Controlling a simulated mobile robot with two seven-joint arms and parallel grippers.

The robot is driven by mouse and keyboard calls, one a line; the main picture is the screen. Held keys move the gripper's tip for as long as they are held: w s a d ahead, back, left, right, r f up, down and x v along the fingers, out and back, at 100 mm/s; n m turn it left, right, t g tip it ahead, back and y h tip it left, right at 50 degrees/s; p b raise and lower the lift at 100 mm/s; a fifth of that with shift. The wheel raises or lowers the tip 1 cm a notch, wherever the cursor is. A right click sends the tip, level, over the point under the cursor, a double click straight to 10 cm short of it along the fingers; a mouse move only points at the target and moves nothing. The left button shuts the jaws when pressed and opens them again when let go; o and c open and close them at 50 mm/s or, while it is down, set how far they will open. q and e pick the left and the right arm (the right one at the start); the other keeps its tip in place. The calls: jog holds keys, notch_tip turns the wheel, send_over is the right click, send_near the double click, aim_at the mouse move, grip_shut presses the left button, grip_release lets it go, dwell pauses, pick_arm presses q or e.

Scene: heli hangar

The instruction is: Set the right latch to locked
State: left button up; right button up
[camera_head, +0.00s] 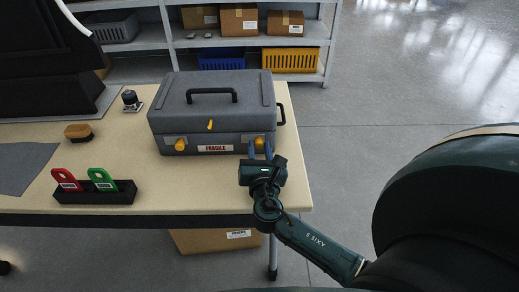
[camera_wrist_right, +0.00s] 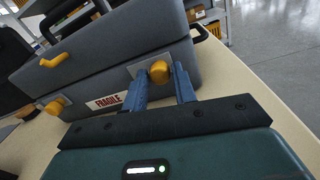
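A grey case (camera_head: 214,104) with a dark top handle stands closed on the table, a FRAGILE label on its front. Its right latch (camera_wrist_right: 159,72) is a yellow knob on a light plate; in the head view my gripper mostly hides it. The left latch (camera_head: 180,144) is a similar yellow knob, also in the wrist view (camera_wrist_right: 57,106). My right gripper (camera_head: 260,149) is at the front right of the case. In the wrist view its blue fingers (camera_wrist_right: 161,86) are apart, with the right latch between or just beyond their tips; contact cannot be told. My left gripper is out of view.
A yellow catch (camera_head: 210,125) sits at the front middle of the case. A black holder (camera_head: 95,194) with red and green tags, a brush (camera_head: 78,132) and a small device (camera_head: 131,101) are on the table (camera_head: 220,188). Shelves (camera_head: 150,40) stand behind.

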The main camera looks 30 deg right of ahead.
aim_at(246, 138)
grip_shut()
jog(key=w+a, duration=0.1)
jog(key=a, duration=0.2)
jog(key=shift+w, duration=0.35)
jog(key=shift+o, duration=2)
grip_release()
jog(key=shift+o, duration=0.2)
